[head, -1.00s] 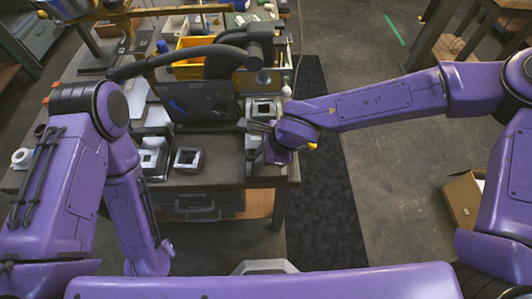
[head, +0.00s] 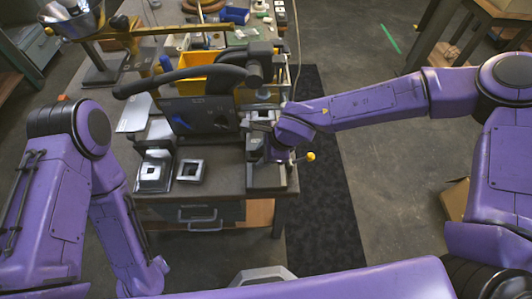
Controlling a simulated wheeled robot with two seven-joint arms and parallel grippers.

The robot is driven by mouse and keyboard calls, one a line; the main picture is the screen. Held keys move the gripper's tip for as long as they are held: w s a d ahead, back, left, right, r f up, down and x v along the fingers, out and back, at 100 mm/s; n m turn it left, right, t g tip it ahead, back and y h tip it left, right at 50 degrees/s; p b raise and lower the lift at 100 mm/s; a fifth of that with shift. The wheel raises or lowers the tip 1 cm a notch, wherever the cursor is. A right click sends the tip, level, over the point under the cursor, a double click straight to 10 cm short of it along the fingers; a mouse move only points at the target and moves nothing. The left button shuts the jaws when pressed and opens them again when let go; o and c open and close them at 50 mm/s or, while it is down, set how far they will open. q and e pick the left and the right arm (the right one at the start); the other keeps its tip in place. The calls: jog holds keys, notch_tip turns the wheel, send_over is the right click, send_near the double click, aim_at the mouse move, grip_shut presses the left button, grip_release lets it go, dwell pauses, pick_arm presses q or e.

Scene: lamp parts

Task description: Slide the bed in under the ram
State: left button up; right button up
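A dark press with hoses stands at the right of the bench. Its head (head: 262,62), with the ram side facing down, is above a grey block with a square opening (head: 262,117). The bed (head: 267,178) seems to be the dark block at the bench's near right corner, in front of that block and not under the head. A yellow knob (head: 311,157) sticks out to its right. My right gripper (head: 276,153) is at the bed's back right; my wrist hides its fingers, so I cannot tell its opening or contact.
Two square metal parts, a taller one (head: 155,170) and a flat frame (head: 191,171), sit left of the bed. A black panel (head: 205,115) with a blue lever and a yellow bin (head: 200,72) stand behind them. Dark floor matting (head: 325,190) is clear at right.

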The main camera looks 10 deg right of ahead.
jog(key=v, duration=1)
jog(key=shift+r+b, duration=0.15)
jog(key=shift+b, duration=0.15)
jog(key=shift+d, duration=0.2)
